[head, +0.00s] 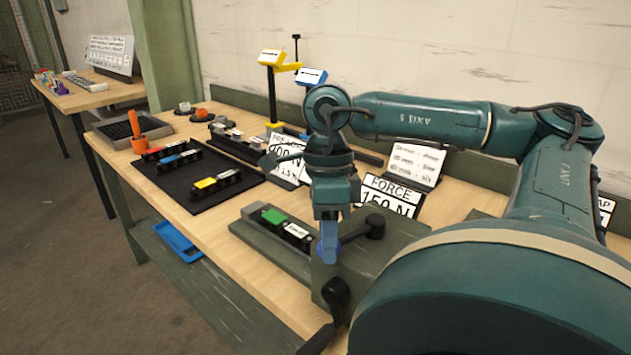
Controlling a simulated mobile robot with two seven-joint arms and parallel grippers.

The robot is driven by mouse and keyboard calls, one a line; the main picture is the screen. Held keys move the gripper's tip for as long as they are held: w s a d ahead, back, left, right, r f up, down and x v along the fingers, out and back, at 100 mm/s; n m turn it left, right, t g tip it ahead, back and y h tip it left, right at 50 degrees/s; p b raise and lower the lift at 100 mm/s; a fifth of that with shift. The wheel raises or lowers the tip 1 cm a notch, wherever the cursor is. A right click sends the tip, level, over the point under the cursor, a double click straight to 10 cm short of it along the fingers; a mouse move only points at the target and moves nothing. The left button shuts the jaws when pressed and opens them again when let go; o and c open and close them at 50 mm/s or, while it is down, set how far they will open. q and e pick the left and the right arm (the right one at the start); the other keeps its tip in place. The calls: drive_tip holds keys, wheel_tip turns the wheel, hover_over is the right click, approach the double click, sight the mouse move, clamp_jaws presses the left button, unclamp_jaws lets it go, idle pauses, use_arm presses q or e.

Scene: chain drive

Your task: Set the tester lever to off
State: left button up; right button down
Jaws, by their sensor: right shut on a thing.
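The tester is a grey-green block (388,250) on the front right of the bench. The fingers hide that end. An off mark for the lever cannot be made out. My left gripper is not in view.
A black crank handle (336,296) sticks out at the tester's front. A grey fixture (262,240) with a green block adjoins it on the left. Sign cards (391,196) stand behind. A black mat (197,180) with chain pieces lies farther left.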

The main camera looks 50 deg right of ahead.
drive_tip(key=shift+s+a+f+n+b, duration=0.15)
drive_tip(key=shift+s+n+b, duration=0.2)
drive_tip(key=shift+s+n, duration=0.25)
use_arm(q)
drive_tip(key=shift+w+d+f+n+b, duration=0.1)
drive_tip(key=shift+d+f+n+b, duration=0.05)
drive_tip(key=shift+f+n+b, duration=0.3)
use_arm(e)
drive_tip(key=shift+s+a+n, duration=0.1)
drive_tip(key=shift+s+n, duration=0.3)
drive_tip(key=shift+n, duration=0.2)
drive_tip(key=shift+r, duration=0.2)
drive_tip(key=c, duration=1)
unclamp_jaws()
drive_tip(key=shift+c, duration=0.2)
